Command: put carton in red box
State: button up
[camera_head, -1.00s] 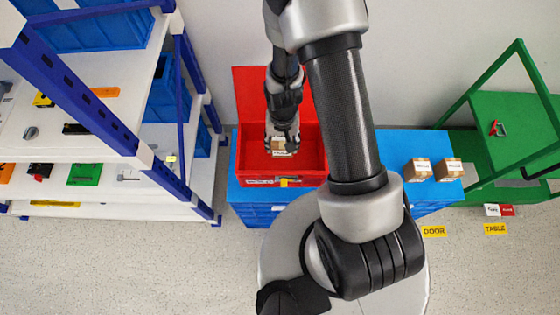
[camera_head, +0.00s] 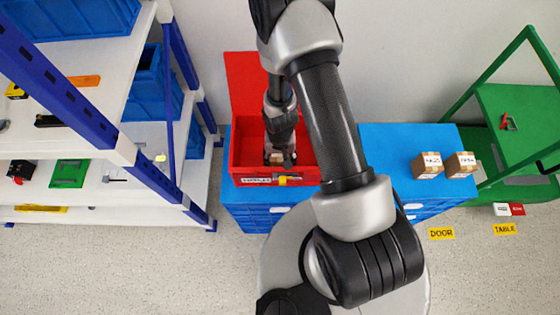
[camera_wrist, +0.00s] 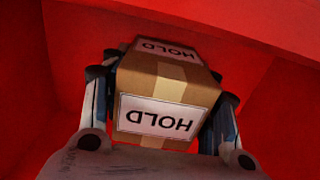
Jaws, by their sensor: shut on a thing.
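A brown carton with white HOLD labels (camera_wrist: 172,88) is between the two fingers of my gripper (camera_wrist: 160,100) in the wrist view. The fingers press on its left and right sides. In the head view my gripper (camera_head: 280,157) is down inside the open red box (camera_head: 245,160), and only a small part of the carton shows there. Red walls surround the carton in the wrist view. I cannot tell whether the carton touches the box floor.
The red box stands on a blue cabinet (camera_head: 385,150), its lid (camera_head: 243,85) raised behind. Two other cartons (camera_head: 428,165) (camera_head: 461,165) sit at the cabinet's right. A blue-and-white shelf rack (camera_head: 90,190) is at left, a green table (camera_head: 515,120) at right.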

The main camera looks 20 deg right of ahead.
jog(key=shift+f, duration=0.15)
jog(key=o, duration=0.7)
jog(key=shift+f, duration=0.1)
jog(key=o, duration=0.5)
jog(key=shift+r, duration=0.2)
